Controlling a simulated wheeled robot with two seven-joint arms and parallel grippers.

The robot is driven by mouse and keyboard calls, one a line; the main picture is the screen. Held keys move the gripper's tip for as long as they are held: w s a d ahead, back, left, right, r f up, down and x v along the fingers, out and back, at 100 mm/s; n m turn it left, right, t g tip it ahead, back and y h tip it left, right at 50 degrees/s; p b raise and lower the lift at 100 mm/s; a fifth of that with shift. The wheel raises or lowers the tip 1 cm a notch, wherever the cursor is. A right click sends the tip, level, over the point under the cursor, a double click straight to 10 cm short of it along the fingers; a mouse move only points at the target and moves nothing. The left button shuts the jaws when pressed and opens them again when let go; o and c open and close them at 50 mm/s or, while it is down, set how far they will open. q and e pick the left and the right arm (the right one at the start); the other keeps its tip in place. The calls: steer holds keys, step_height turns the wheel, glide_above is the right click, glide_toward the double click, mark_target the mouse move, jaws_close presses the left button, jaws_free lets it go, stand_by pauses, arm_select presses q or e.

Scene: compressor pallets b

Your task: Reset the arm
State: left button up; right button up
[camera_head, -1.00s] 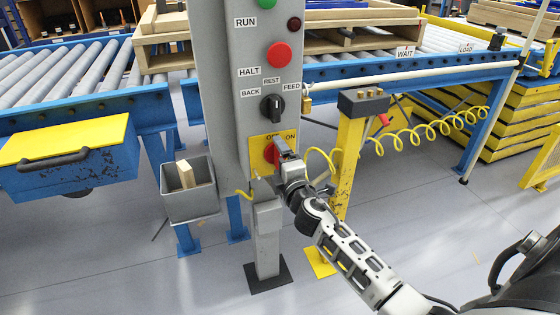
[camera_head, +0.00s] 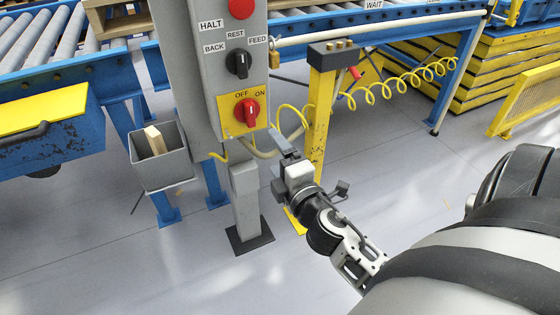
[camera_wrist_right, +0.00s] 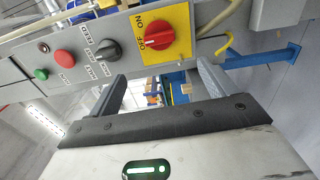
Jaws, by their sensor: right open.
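My right gripper (camera_head: 281,160) is open and empty in the head view, below and to the right of the red rotary switch (camera_head: 246,113) on its yellow OFF/ON plate. It is apart from the switch. In the right wrist view the two fingers (camera_wrist_right: 160,88) stand apart with nothing between them, and the red switch (camera_wrist_right: 155,36) shows beyond them. The grey control panel (camera_head: 185,75) stands upright on its post. The black selector knob (camera_head: 238,64) is above the red switch. My left gripper is not in view.
A grey bin (camera_head: 172,176) with a wooden piece hangs left of the post. A yellow post (camera_head: 320,125) with a coiled yellow hose (camera_head: 400,88) stands right of the panel. Blue roller conveyors (camera_head: 60,48) run behind. The floor at the front is clear.

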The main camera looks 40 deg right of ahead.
steer(key=shift+s+a, duration=0.1)
steer(key=shift+s, duration=0.4)
arm_select(q)
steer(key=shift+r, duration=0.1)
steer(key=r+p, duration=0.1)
steer(key=p, duration=0.1)
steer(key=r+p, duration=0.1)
steer(key=p, duration=0.2)
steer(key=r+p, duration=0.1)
steer(key=p, duration=0.2)
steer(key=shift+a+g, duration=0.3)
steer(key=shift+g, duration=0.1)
arm_select(e)
steer(key=s+a+f+m+g+y, duration=0.2)
steer(key=s+a+m, duration=0.3)
steer(key=a, duration=0.3)
steer(key=s+a+f+m+g+y, duration=0.3)
steer(key=s+a+m+g+y, duration=0.1)
steer(key=a+m, duration=0.4)
steer(key=shift+s+a+f+g+y, duration=0.2)
steer(key=shift+s+a+g+y, duration=0.2)
steer(key=shift+s+y, duration=0.45)
